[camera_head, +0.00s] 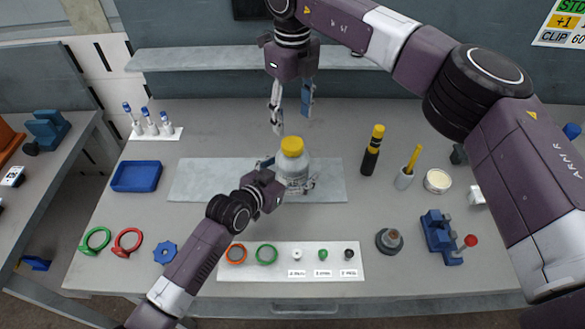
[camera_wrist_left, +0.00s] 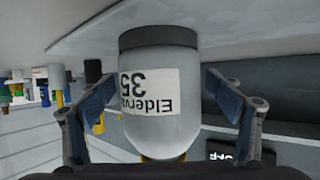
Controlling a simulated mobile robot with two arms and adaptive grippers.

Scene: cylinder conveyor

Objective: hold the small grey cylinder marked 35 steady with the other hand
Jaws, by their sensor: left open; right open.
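The small grey cylinder marked 35 (camera_head: 293,172) stands upright on the pale grey mat and has a yellow top. In the left wrist view the cylinder (camera_wrist_left: 160,110) shows upside down, with its white label reading 35. My left gripper (camera_head: 288,178) is open around it, one finger on each side. In the left wrist view, gaps show between the cylinder and the fingers of my left gripper (camera_wrist_left: 168,98). My right gripper (camera_head: 291,112) is open and empty, pointing down above and behind the yellow top.
The mat (camera_head: 205,180) lies mid-table. A blue tray (camera_head: 136,176) is to the left. A white strip (camera_head: 290,274) with rings and small parts lies in front. A black and yellow bottle (camera_head: 372,150) and a cup (camera_head: 404,178) stand to the right. A shelf (camera_head: 200,59) runs behind.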

